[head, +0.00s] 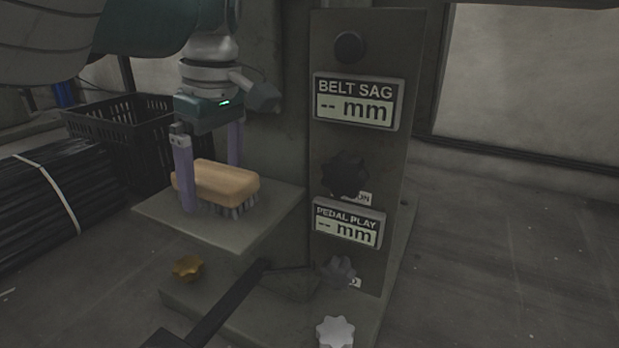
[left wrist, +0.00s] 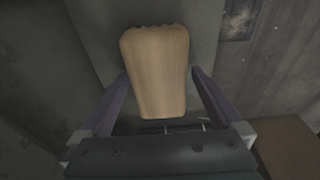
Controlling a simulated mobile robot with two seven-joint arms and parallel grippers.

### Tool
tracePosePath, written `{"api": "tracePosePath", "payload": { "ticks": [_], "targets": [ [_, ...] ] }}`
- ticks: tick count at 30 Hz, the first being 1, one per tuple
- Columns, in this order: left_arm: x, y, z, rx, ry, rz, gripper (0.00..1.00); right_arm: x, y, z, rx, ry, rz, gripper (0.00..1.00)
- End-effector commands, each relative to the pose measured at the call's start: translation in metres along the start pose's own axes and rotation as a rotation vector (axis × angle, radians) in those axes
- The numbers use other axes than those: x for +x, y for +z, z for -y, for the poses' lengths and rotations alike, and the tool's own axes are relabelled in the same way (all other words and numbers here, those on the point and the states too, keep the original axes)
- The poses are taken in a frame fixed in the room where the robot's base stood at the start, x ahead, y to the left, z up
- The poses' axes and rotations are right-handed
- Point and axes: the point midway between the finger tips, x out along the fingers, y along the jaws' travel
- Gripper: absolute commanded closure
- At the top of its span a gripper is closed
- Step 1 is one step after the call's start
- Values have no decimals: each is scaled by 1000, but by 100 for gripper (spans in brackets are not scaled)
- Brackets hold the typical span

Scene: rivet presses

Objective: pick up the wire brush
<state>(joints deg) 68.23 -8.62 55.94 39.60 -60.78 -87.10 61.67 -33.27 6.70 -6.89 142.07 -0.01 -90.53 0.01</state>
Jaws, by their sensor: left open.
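The wire brush (head: 217,183) has a tan wooden back and grey bristles. It rests bristles down on a small grey shelf (head: 262,213) of the press. My left gripper (head: 212,188) points down over the brush, with its purple fingers apart on either side of the wooden back. In the left wrist view the brush (left wrist: 157,75) lies between the two fingertips of the left gripper (left wrist: 160,73), with a gap visible on each side. Part of the far finger is hidden behind the brush in the head view. My right gripper does not show.
A grey panel (head: 375,150) with knobs and two displays stands right of the shelf. A black crate (head: 125,140) and bundled black rods (head: 50,205) lie left. Floor at right is clear.

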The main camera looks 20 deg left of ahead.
Motion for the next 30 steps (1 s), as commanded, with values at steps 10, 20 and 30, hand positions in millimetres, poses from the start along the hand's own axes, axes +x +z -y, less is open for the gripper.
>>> {"api": "tracePosePath", "payload": {
  "ticks": [10,20,30],
  "targets": [
    [-1,0,0,0,0,0,29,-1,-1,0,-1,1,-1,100],
    [-1,0,0,1,0,0,66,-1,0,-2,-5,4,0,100],
    [-1,0,0,1,0,0,84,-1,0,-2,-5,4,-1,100]
  ]
}}
